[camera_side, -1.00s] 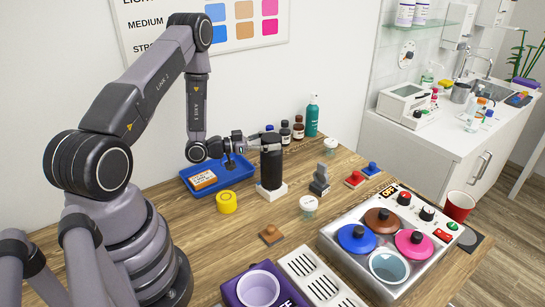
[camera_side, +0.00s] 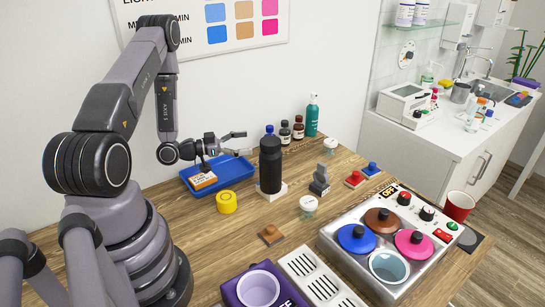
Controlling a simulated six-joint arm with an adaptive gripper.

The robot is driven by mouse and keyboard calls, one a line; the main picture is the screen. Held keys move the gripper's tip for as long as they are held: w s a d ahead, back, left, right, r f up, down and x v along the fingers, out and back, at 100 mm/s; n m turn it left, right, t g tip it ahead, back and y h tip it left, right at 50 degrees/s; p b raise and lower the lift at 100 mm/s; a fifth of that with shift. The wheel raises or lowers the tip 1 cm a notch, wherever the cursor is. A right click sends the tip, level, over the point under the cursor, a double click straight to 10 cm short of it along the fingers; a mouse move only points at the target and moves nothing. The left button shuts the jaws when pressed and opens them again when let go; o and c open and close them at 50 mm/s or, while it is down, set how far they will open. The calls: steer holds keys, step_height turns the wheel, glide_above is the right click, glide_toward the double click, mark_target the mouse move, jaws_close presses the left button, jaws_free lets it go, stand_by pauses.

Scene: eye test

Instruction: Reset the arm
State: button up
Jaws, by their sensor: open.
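My gripper (camera_side: 240,143) is open and empty. It points to the right, above the back part of a blue tray (camera_side: 232,181) on the wooden table. Its fingers are apart from the black bottle (camera_side: 271,165), which stands upright on a white base to the right of the tray. A small orange and white box (camera_side: 203,181) lies in the left part of the tray, below my wrist.
A yellow roll (camera_side: 227,202) sits in front of the tray. Small dark bottles (camera_side: 298,128) and a teal bottle (camera_side: 312,117) stand behind at the wall. A metal unit with colored lids (camera_side: 358,238) fills the right front.

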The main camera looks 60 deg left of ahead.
steer(key=shift+s+a, duration=0.1)
steer(key=shift+s, duration=0.2)
